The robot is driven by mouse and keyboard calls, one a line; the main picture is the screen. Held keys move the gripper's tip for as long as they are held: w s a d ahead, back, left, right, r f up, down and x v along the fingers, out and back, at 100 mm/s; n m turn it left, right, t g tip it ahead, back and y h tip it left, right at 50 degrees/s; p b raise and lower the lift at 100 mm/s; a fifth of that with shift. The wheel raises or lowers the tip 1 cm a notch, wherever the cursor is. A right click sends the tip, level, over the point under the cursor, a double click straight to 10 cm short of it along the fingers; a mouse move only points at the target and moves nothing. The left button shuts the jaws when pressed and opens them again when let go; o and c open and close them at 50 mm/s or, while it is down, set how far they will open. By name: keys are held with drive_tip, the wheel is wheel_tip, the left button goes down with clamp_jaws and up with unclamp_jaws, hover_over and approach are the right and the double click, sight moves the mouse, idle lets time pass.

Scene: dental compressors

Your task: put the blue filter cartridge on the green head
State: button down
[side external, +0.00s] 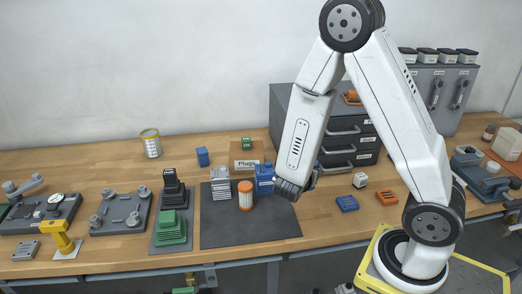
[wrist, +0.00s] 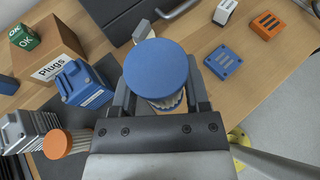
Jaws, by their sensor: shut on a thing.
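The blue filter cartridge (wrist: 160,68) is between the fingers of my gripper (wrist: 160,98) in the wrist view, its round blue cap facing the camera and white pleats showing below. In the side view my gripper (side external: 298,185) is above the right edge of the dark mat; the arm hides most of the cartridge, with a bit of blue showing behind the wrist. The green head (side external: 171,226), a stepped, finned block, stands on a grey plate (side external: 160,248) left of the mat, well left of my gripper. It is not in the wrist view.
An orange-capped cartridge (side external: 245,196), a silver finned block (side external: 220,184) and a blue container (side external: 264,177) stand between my gripper and the green head. A black finned block (side external: 173,188) is behind the green head. The mat's front (side external: 240,232) is clear.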

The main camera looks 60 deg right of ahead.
drive_tip(key=w+a+r+n+t+y, duration=0.2)
drive_tip(key=w+a+r+n+t, duration=0.1)
drive_tip(key=a, duration=0.6)
drive_tip(key=w+a+r+n+t+y, duration=0.3)
drive_tip(key=w+a+r+n, duration=0.1)
drive_tip(key=a, duration=0.4)
drive_tip(key=w+a+r+n+t+y, duration=0.3)
drive_tip(key=w+a+r+n+t, duration=0.1)
drive_tip(key=a, duration=0.5)
drive_tip(key=shift+w+a+n, duration=0.3)
drive_tip(key=shift+a, duration=0.05)
drive_tip(key=shift+w+f, duration=0.1)
drive_tip(key=shift+w+a+f, duration=0.45)
drive_tip(key=shift+w+f, duration=1.1)
drive_tip(key=shift+w, duration=0.6)
drive_tip(key=shift+w+a+f, duration=0.45)
drive_tip(key=shift+w+f, duration=1.05)
drive_tip(key=shift+w, duration=0.65)
drive_tip(key=shift+w+a+f, duration=0.45)
drive_tip(key=shift+w+f, duration=1.1)
drive_tip(key=shift+w, duration=0.6)
